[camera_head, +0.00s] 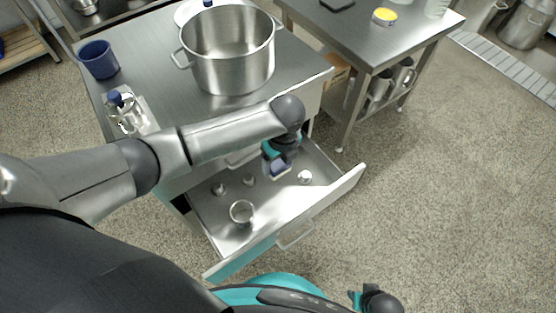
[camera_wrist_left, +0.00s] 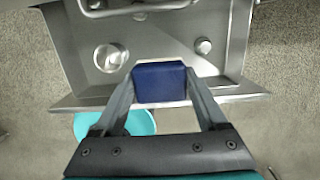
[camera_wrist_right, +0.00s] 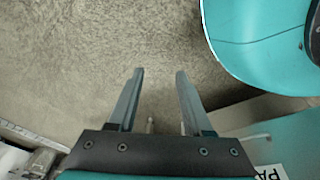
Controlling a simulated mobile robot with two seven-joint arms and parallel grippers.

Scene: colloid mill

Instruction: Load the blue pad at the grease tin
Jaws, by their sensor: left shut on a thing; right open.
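The blue pad (camera_wrist_left: 160,83) is a dark blue block between the fingers of my left gripper (camera_wrist_left: 158,95), which is shut on it. In the head view my left gripper (camera_head: 278,162) hangs over the open drawer, with the pad (camera_head: 281,168) at its tip. A small round tin with a yellow top (camera_head: 385,17), which looks like the grease tin, stands on the right-hand table, well away from the pad. My right gripper (camera_wrist_right: 158,80) is open and empty above the floor; it also shows low in the head view (camera_head: 357,299).
The open drawer (camera_head: 225,235) holds a cup (camera_head: 241,211) and several small round pieces. On the bench above are a large steel pot (camera_head: 228,55), a blue mug (camera_head: 98,60) and a steel fixture (camera_head: 127,112). The right-hand table (camera_head: 370,48) has clear room before the tin.

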